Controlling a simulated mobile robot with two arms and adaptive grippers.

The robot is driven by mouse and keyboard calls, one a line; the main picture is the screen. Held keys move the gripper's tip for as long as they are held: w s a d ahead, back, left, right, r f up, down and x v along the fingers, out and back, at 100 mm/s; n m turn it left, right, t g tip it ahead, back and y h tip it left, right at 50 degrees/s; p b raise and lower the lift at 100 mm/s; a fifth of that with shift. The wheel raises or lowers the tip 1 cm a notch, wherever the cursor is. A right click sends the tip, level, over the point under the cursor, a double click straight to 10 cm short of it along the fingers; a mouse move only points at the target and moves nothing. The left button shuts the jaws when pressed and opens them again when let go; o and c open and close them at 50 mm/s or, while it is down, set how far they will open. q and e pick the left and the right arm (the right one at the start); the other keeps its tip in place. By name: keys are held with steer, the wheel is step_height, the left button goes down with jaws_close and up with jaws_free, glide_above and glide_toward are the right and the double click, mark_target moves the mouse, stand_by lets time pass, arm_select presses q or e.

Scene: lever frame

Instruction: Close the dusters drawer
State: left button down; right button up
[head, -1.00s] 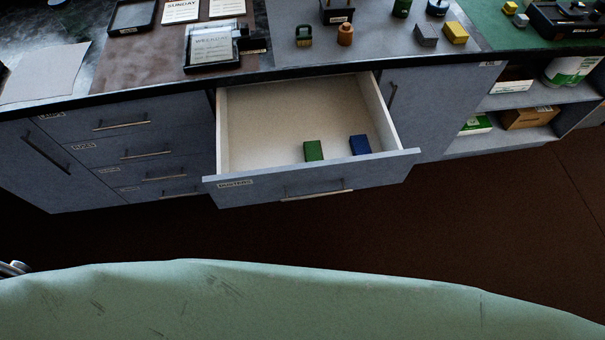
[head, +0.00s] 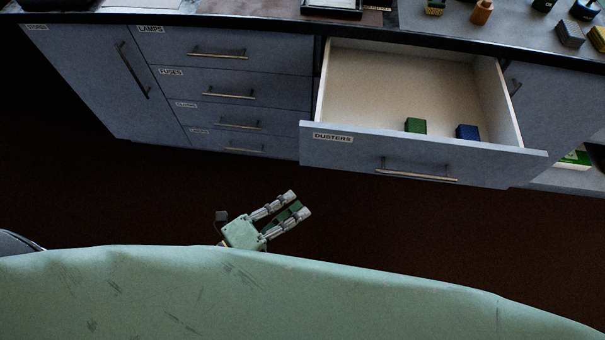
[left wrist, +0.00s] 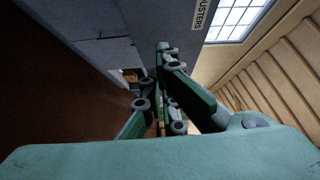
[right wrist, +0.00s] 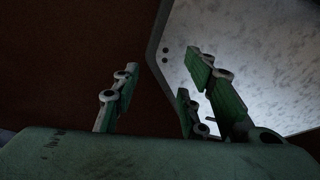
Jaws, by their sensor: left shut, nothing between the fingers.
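The dusters drawer (head: 345,152) is grey and stands pulled open from the counter front in the head view. Its label and bar handle (head: 417,175) face me. A green block (head: 415,125) and a blue block (head: 467,131) lie inside near the front panel. My left gripper (head: 299,204) is shut and empty, in front of and below the drawer's left end, apart from it in the head view. The left wrist view shows the fingers (left wrist: 163,60) with the drawer front (left wrist: 165,18) and part of its label beyond. My right gripper (right wrist: 160,85) is open and empty in the right wrist view.
A stack of shut drawers (head: 220,85) stands left of the open one, with a handled cupboard door (head: 90,75) farther left. The countertop (head: 420,32) above carries small blocks. Dark floor (head: 400,225) lies free between me and the cabinets.

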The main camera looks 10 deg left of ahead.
arm_select(q)
steer(key=p+x, duration=0.1)
steer(key=x, duration=0.5)
steer(key=w+a+r+p+x, duration=0.1)
steer(key=x, duration=0.6)
steer(key=shift+w+a+r+m, duration=0.2)
steer(key=shift+a+r+m, duration=0.1)
steer(key=shift+r+m, duration=0.1)
arm_select(e)
steer(key=shift+d+r, duration=0.25)
steer(key=shift+r, duration=0.8)
arm_select(q)
steer(key=shift+f, duration=0.1)
